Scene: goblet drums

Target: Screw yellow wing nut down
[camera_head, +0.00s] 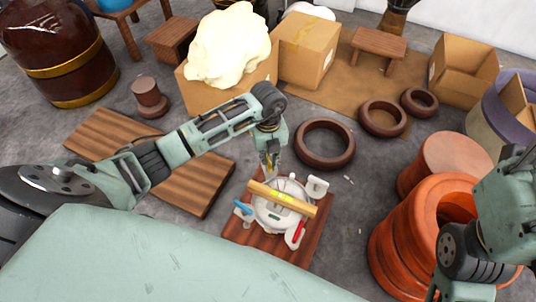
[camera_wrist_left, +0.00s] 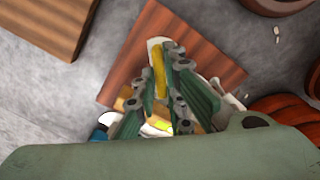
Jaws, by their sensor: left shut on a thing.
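My left gripper (camera_head: 271,168) reaches down to the far side of a round white device (camera_head: 270,216) on a reddish wooden board (camera_head: 238,231). In the left wrist view its fingers (camera_wrist_left: 164,62) converge on a narrow yellow piece (camera_wrist_left: 157,72), which looks like the yellow wing nut. The fingers hide part of it, so I cannot make out its wings or thread. A tan bar (camera_head: 307,209) with a bright yellow-green middle lies across the device. My right arm shows at the right edge, but its gripper is out of view.
Orange clay pots (camera_head: 397,256) stand right of the board. Dark clay rings (camera_head: 324,144) lie beyond it. A striped wooden board (camera_head: 190,187) lies to the left. A cardboard box (camera_head: 308,50) and a pale lump (camera_head: 229,45) are at the back.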

